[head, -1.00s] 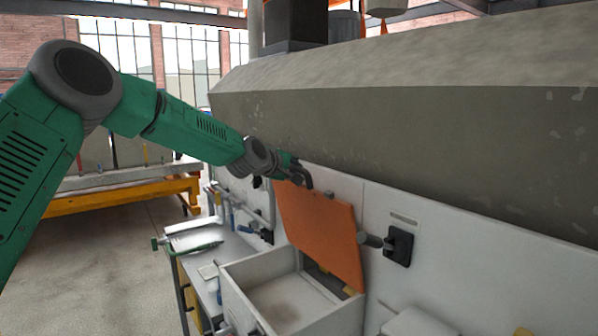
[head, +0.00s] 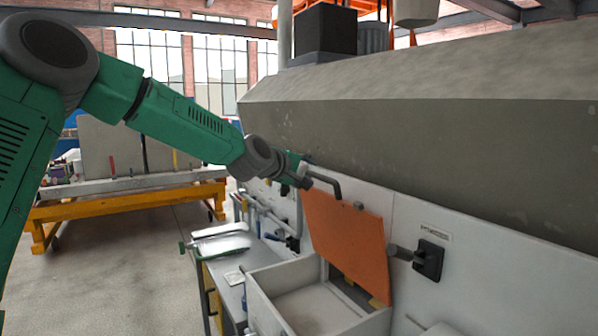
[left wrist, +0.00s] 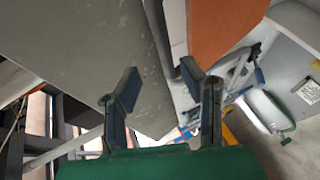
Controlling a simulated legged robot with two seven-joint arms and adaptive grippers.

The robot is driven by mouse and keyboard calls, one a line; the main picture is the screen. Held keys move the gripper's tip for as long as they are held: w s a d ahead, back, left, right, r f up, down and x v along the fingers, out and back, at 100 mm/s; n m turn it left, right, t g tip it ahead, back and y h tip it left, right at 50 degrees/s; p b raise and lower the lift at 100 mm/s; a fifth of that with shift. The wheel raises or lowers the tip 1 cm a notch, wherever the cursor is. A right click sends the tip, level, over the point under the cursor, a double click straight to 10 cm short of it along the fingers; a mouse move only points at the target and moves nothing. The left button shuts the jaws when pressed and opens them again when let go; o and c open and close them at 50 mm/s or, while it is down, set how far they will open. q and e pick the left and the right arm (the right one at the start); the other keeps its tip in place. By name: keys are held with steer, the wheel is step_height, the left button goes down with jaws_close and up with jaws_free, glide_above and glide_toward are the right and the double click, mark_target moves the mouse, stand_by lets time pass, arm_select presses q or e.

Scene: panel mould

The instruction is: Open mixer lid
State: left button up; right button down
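The orange mixer lid (head: 347,243) stands raised and leaning back against the white wall, above an open pale box (head: 312,303). A dark bent handle (head: 326,181) shows at the lid's upper left edge. My left gripper (head: 303,181) is beside this handle, at the lid's upper left corner. In the left wrist view the left gripper (left wrist: 160,72) has its two fingers spread with nothing between them. The orange lid (left wrist: 222,25) shows beyond the right finger there. My right gripper is not in view.
A large grey hopper body (head: 430,140) overhangs the wall close to my left gripper. A black wall fitting (head: 429,260) is right of the lid. A workbench (head: 226,268) with tools stands left of the box. Open floor (head: 130,265) lies at left.

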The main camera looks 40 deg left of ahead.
arm_select(q)
steer(key=shift+v, duration=2.05)
steer(key=shift+a, duration=0.15)
steer(key=shift+f, duration=0.1)
